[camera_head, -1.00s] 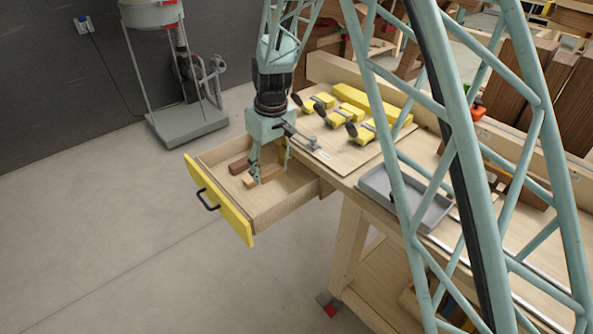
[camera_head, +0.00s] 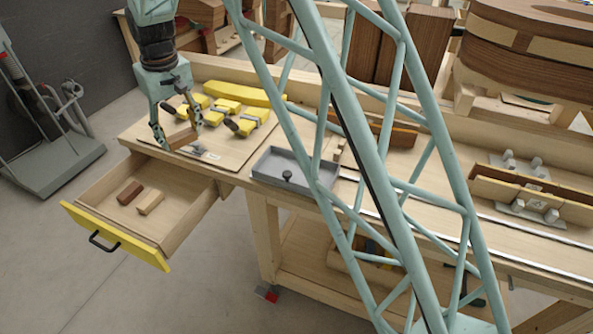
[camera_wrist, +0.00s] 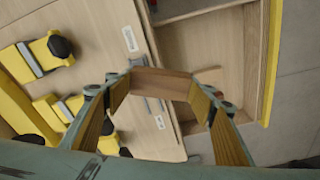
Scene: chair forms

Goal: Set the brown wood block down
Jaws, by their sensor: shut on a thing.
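My gripper (camera_head: 177,140) is shut on the brown wood block (camera_head: 182,138), over the near-left part of the thin board (camera_head: 215,155) on the workbench. The block also shows in the wrist view (camera_wrist: 162,83), spanning between the two wood-padded fingers. I cannot tell whether a small gap remains between it and the board. The open drawer (camera_head: 188,220) with a yellow front is below and left of the gripper. A dark reddish-brown block (camera_head: 130,192) and a lighter tan block (camera_head: 151,202) lie in it, apart.
Several yellow clamps (camera_head: 222,112) with black knobs lie on the board just behind and right of the gripper. A grey tray (camera_head: 268,165) stands right of the board. The drawer has free floor around its two blocks.

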